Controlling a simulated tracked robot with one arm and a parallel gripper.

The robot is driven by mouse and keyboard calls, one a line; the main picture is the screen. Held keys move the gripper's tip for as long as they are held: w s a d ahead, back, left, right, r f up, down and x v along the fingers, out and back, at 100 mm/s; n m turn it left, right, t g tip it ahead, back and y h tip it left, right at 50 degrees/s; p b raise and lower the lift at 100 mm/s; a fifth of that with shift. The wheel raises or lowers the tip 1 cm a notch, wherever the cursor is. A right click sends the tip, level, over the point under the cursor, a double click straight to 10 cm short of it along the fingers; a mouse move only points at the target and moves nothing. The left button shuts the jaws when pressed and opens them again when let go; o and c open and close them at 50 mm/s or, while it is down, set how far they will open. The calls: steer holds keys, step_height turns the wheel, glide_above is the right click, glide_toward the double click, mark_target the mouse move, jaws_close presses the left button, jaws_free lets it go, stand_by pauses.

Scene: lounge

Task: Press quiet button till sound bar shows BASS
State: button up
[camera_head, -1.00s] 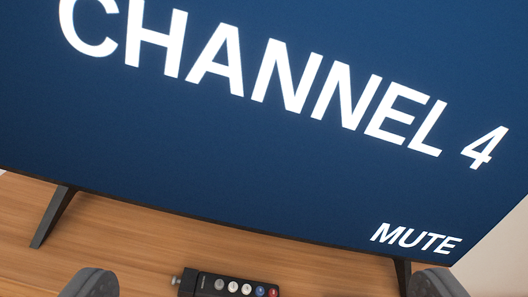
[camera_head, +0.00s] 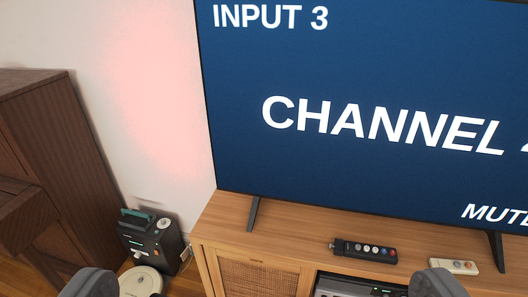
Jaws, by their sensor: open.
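A black remote (camera_head: 364,251) with a row of small round buttons lies on the wooden TV cabinet (camera_head: 290,222). A pale remote (camera_head: 453,266) with a few buttons lies to its right. I cannot read which button is the quiet one. The TV (camera_head: 350,70) above shows INPUT 3, CHANNEL and a cut-off MUTE. No sound bar display reading BASS is visible. My gripper (camera_head: 262,284) is open; its two grey fingertips show wide apart at the bottom edge, with nothing between them, short of the remotes.
A grey device (camera_head: 345,288) sits in the cabinet's open shelf, partly cut off. At left stand a dark wooden piece of furniture (camera_head: 50,150), a black box with a teal handle (camera_head: 152,243) and a pale round object (camera_head: 140,281) on the floor. TV feet stand on the cabinet.

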jaws_close()
stand_by(1.6)
